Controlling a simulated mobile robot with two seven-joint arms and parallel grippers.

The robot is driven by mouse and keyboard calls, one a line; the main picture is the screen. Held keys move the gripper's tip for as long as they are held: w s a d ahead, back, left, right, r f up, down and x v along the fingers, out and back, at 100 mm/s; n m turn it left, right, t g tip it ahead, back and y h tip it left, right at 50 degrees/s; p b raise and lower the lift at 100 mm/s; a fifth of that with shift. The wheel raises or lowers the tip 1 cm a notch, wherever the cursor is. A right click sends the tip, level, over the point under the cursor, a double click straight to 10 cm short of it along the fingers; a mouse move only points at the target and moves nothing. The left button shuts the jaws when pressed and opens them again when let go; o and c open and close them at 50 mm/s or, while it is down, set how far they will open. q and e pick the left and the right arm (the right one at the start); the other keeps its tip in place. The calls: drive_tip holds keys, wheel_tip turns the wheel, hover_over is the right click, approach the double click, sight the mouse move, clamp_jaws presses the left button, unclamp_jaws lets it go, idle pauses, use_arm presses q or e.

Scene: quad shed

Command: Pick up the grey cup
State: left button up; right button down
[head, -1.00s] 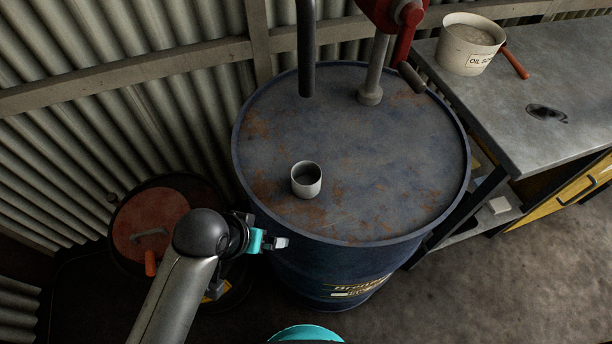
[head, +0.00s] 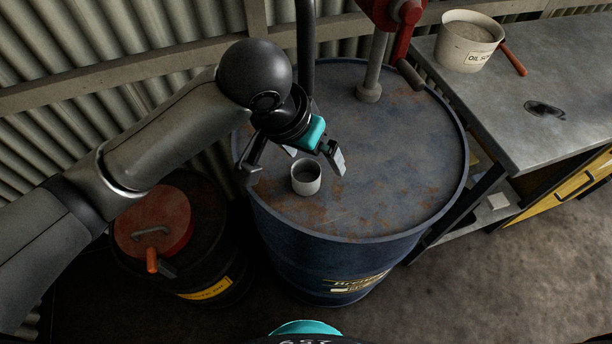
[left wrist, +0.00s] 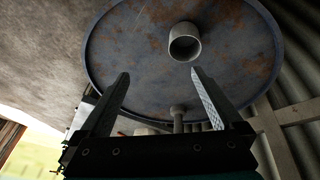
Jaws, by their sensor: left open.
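The grey cup (head: 306,178) stands upright on the rusty top of the blue drum (head: 400,180), left of its middle. It also shows in the left wrist view (left wrist: 184,47), beyond my fingertips and nearer the right one. My left gripper (head: 318,166) is open and empty above the drum, just behind and over the cup in the head view. In the left wrist view its two fingers (left wrist: 160,78) are spread wide with nothing between them. They look apart from the cup. My right gripper is in no view.
A red hand pump (head: 390,20) and a dark upright pipe (head: 305,50) stand at the drum's back. A bench (head: 520,110) at the right holds a labelled bucket (head: 468,45). A darker drum with a red lid (head: 165,220) stands at the left. The drum top's right side is clear.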

use_arm(q)
wheel_tip(320, 180, up, 2)
drive_tip(key=w+a+y, duration=0.1)
drive_tip(key=a+y, duration=0.1)
drive_tip(key=a, duration=0.1)
drive_tip(key=b, duration=0.2)
approach(309, 179)
drive_tip(key=shift+b+x, duration=0.8)
drive_tip(key=shift+x, duration=1.9)
drive_tip(key=shift+c, duration=0.2)
drive_tip(key=c, duration=1.3)
drive_tip(key=shift+o, duration=0.2)
